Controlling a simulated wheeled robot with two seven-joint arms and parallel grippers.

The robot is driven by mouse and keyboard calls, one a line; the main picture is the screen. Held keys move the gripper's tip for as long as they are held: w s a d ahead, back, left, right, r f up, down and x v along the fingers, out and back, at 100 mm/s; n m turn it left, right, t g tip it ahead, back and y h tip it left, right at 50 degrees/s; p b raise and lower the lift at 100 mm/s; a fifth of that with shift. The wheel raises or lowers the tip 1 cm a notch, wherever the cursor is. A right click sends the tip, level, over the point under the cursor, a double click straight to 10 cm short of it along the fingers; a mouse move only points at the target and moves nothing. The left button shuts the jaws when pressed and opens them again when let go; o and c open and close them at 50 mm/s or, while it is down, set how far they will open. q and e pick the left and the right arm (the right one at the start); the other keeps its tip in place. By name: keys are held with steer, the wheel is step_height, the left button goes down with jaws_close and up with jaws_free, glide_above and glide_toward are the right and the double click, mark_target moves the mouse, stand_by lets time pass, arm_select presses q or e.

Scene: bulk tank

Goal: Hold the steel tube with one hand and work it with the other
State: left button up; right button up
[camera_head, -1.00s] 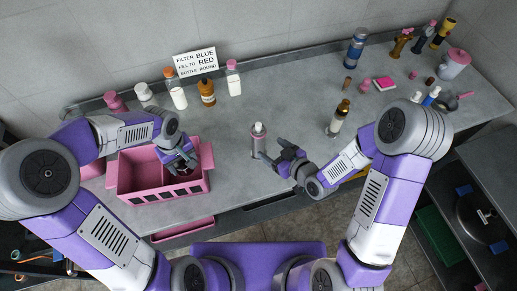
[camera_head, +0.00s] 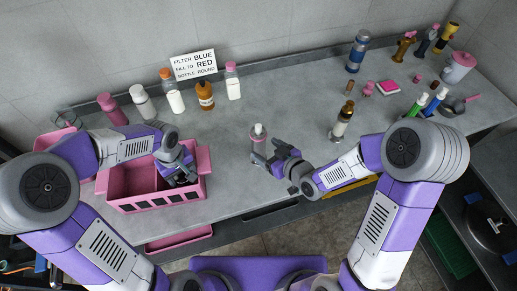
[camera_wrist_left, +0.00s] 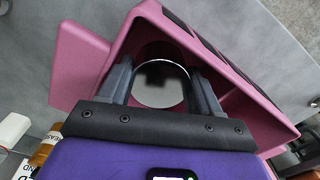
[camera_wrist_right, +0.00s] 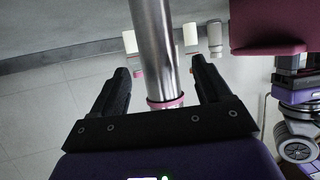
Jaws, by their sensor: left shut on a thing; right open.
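A slim steel tube (camera_head: 258,140) with a pink ring stands upright on the grey counter, left of my right gripper (camera_head: 272,158). In the right wrist view the steel tube (camera_wrist_right: 155,50) runs between the spread, open fingers of my right gripper (camera_wrist_right: 165,80), apart from both; its pink ring shows near the palm. My left gripper (camera_head: 184,176) is down in the pink crate (camera_head: 150,206). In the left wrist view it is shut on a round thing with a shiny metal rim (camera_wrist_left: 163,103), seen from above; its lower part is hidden.
Several bottles (camera_head: 205,95) stand along the back wall by a sign (camera_head: 193,65). Small tools and a pink-lidded pot (camera_head: 458,68) are at the right.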

mark_target(258, 126)
arm_select(q)
steer(key=shift+f, duration=0.25)
arm_select(e)
steer(key=x, duration=0.5)
steer(key=shift+w+r, duration=0.15)
steer(key=shift+w, duration=0.1)
steer(key=shift+c, duration=0.2)
